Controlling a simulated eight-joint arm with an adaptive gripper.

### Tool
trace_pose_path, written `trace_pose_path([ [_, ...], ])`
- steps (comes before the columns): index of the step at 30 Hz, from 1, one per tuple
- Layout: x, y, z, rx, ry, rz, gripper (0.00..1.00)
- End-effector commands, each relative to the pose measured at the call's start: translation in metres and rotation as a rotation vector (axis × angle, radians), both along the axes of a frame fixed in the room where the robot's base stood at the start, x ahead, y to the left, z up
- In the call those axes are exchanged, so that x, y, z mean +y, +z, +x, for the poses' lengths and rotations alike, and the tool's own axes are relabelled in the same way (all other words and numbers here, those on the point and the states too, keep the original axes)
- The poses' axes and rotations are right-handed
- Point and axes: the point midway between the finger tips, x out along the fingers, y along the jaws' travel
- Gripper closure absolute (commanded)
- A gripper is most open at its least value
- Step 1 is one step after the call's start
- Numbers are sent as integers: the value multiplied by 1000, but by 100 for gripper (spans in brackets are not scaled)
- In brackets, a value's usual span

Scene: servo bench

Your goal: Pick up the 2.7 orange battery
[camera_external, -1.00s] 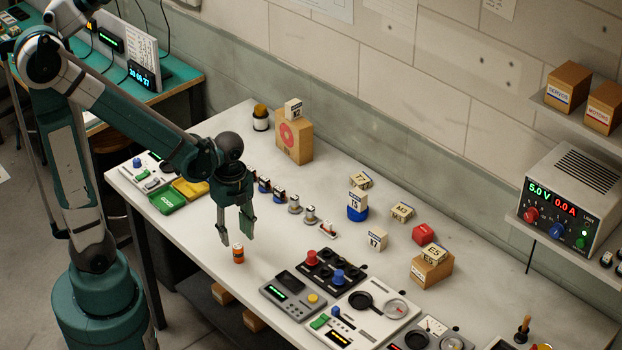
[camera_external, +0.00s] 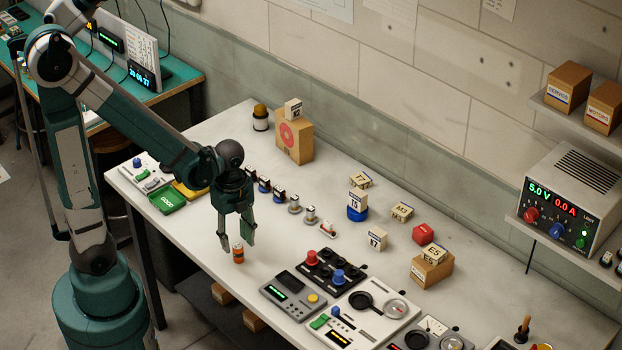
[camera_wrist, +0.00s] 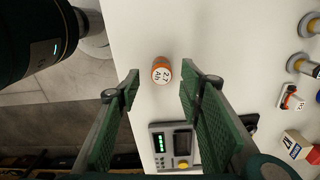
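The orange battery (camera_external: 238,255) stands upright near the front edge of the bench. In the wrist view the battery (camera_wrist: 162,72) shows its white top marked "2.7 Ah" and an orange rim. My gripper (camera_external: 238,247) is open, with its fingers pointing down at the battery in the external view. In the wrist view my gripper (camera_wrist: 160,85) has its two green-padded fingers wide apart, with the battery between and slightly beyond the tips. I see no contact between fingers and battery.
A grey meter box (camera_external: 292,294) with a yellow knob stands right of the battery. A black panel (camera_external: 335,268) with red and blue knobs lies behind it. A row of small servos (camera_external: 295,205) stands farther back. The bench's front edge is close to the battery.

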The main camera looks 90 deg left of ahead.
Motion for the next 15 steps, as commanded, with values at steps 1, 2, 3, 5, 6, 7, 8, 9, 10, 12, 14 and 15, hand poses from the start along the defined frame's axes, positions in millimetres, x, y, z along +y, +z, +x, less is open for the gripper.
trace_pose_path([
  [1, 0, -1, 0, 0, 0, 0, 63],
  [2, 0, -1, 0, 0, 0, 0, 63],
  [3, 0, -2, 0, 0, 0, 0, 63],
  [5, 0, -4, 0, 0, 0, 0, 63],
  [6, 1, -6, 0, 0, 0, 0, 63],
  [7, 1, -8, 1, 0, 0, 0, 63],
  [8, 1, -11, 1, 0, 0, 0, 63],
  [9, 1, -14, 1, 0, 0, 0, 63],
  [10, 1, -16, 1, 0, 0, 0, 63],
  [12, 2, -23, 1, 0, 0, 0, 63],
  [14, 2, -29, 1, 0, 0, 0, 63],
  [15, 3, -32, 2, 0, 0, 0, 63],
])
